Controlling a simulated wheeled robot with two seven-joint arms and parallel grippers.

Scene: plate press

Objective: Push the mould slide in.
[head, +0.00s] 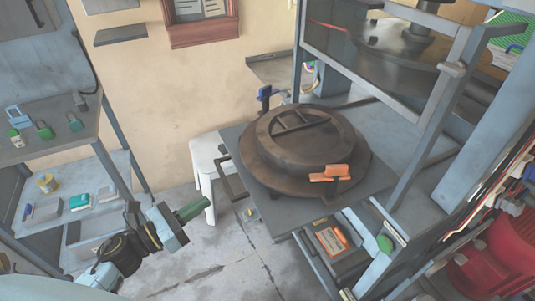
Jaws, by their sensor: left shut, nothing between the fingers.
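The mould slide (237,160) is a dark grey plate standing out from the front of the press frame. It carries a round brown mould (270,175) with a raised ring and a crossbar. An orange-handled part (329,173) sits on the mould's near right side. A dark handle-like bracket (230,178) shows at the slide's left edge. My left gripper (203,203) comes in from the lower left, with green finger ends held together and empty. In the picture it is left of and below the slide, apart from it. My right gripper is not in view.
The grey press frame (297,60) with a window guard stands behind and right of the slide. A white stool (207,155) stands left of the slide. Shelves (75,160) with small items line the left. Red machinery (497,255) is at lower right. Open floor (215,265) lies below.

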